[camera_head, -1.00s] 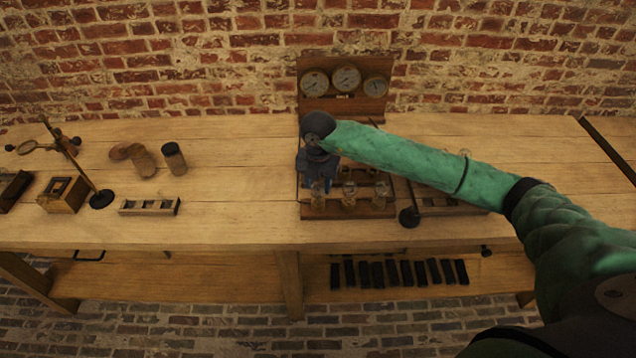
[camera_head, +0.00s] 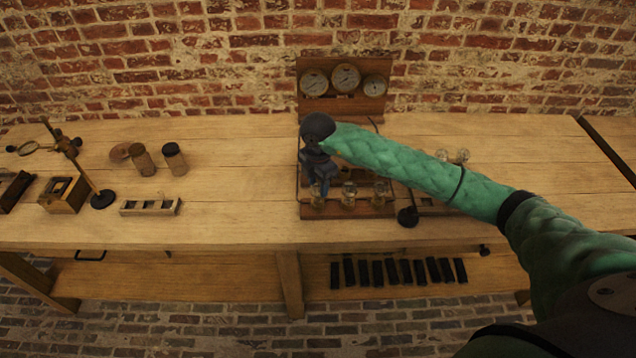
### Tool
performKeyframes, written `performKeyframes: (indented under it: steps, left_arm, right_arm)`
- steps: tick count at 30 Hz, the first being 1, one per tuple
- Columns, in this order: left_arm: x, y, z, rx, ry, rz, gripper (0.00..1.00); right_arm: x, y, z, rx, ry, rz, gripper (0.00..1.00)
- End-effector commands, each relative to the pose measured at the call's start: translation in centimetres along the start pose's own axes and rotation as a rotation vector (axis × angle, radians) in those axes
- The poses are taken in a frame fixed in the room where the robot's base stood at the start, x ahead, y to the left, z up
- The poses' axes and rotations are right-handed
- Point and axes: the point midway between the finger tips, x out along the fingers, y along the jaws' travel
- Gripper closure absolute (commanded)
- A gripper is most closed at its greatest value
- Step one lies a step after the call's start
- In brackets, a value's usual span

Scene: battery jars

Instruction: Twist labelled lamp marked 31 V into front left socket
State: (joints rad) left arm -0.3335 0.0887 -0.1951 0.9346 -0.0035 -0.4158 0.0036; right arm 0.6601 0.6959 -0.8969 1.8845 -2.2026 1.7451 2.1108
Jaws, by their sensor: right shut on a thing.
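My right gripper (camera_head: 320,186) points down over the front left of the wooden socket board (camera_head: 375,211). It is shut on a small glass lamp (camera_head: 318,197) at the left end of the board's front row. The gripper covers much of this lamp, and its marking is too small to read. Whether its base sits in the front left socket cannot be told. Two more glass lamps, a middle one (camera_head: 348,195) and a right one (camera_head: 381,190), stand beside it in the front row. My arm hides part of the back of the board. My left gripper is not in view.
A panel with three dials (camera_head: 345,80) stands behind the board. To the right are a black round base (camera_head: 408,216) and a rack with glass lamps (camera_head: 452,156), partly behind my arm. Jars (camera_head: 174,158), a magnifier stand (camera_head: 102,198) and an empty rack (camera_head: 150,207) stand left. Bench between is clear.

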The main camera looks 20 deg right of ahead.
Motion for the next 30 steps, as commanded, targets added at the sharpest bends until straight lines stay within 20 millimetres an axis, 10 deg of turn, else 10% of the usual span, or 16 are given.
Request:
performKeyframes:
  steps: [23, 24, 30]
  left_arm:
    - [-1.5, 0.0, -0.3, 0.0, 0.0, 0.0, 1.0]
    - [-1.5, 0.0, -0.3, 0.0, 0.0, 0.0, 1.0]
    - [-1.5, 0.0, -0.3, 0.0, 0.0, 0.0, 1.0]
  right_arm:
    - [0.1, -0.1, -0.1, 0.488, -0.001, -0.002, 0.86]
    - [0.1, -0.1, -0.1, 0.487, -0.001, -0.002, 0.53]
    - [0.1, -0.1, -0.1, 0.486, -0.001, -0.001, 0.34]
